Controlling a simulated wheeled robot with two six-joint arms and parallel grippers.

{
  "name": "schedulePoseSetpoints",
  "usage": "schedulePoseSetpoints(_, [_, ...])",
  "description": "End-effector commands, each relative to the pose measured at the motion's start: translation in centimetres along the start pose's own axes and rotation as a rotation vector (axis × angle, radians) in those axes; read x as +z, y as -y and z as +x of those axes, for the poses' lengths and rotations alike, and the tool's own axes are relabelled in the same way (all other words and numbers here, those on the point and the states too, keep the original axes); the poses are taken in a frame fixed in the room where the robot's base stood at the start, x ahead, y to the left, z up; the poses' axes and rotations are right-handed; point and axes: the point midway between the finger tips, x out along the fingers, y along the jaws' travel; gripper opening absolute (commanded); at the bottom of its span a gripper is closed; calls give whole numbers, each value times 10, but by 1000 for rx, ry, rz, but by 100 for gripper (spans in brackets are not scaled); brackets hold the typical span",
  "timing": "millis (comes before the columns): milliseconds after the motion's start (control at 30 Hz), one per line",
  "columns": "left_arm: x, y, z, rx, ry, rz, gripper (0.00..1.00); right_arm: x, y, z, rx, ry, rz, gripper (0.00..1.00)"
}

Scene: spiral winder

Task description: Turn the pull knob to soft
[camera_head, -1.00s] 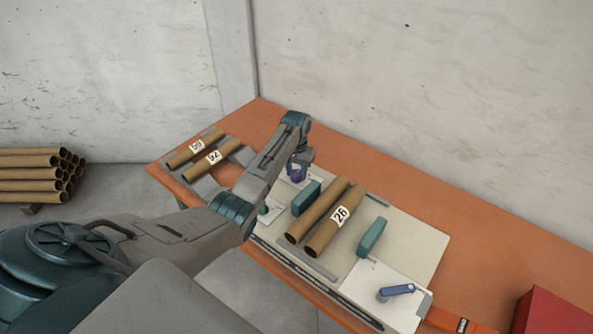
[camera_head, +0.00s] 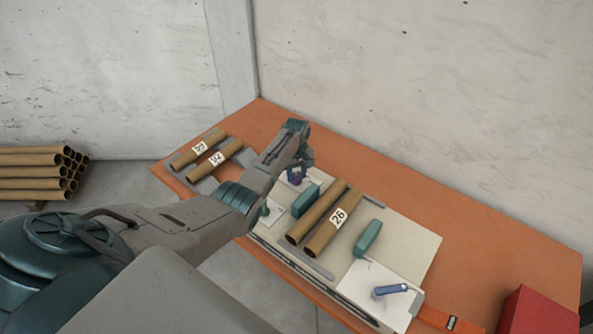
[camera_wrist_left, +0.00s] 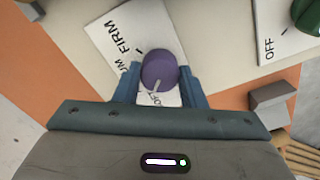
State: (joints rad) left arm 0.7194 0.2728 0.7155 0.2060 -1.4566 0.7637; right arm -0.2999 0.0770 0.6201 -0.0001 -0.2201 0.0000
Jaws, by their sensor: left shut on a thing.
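The purple pull knob (camera_wrist_left: 159,69) sits on a white card (camera_wrist_left: 113,27) in the left wrist view. The card reads FIRM, a partly covered word ending in UM, and a partly hidden word ending in OFT. The knob's pale pointer line points down toward the OFT word. My left gripper (camera_wrist_left: 160,83) has one blue finger on each side of the knob and is shut on it. In the head view the left gripper (camera_head: 299,172) is at the panel's far left corner, and the knob there is small and partly hidden. My right gripper is not in view.
A green knob (camera_wrist_left: 277,22) on a card marked OFF is close by on the right in the wrist view. Teal blocks (camera_head: 367,238), cardboard tubes (camera_head: 330,222) and a blue lever (camera_head: 391,290) are on the panel. A red box (camera_head: 538,312) stands at the lower right.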

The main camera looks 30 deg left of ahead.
Motion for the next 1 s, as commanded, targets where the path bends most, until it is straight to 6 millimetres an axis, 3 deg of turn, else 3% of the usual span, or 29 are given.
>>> schedulePoseSetpoints(400, [-1,-1,-2,1,-1,-230,14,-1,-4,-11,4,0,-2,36])
schedulePoseSetpoints(1000, [-1,-1,-1,2,-2,-277,14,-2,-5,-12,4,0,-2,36])
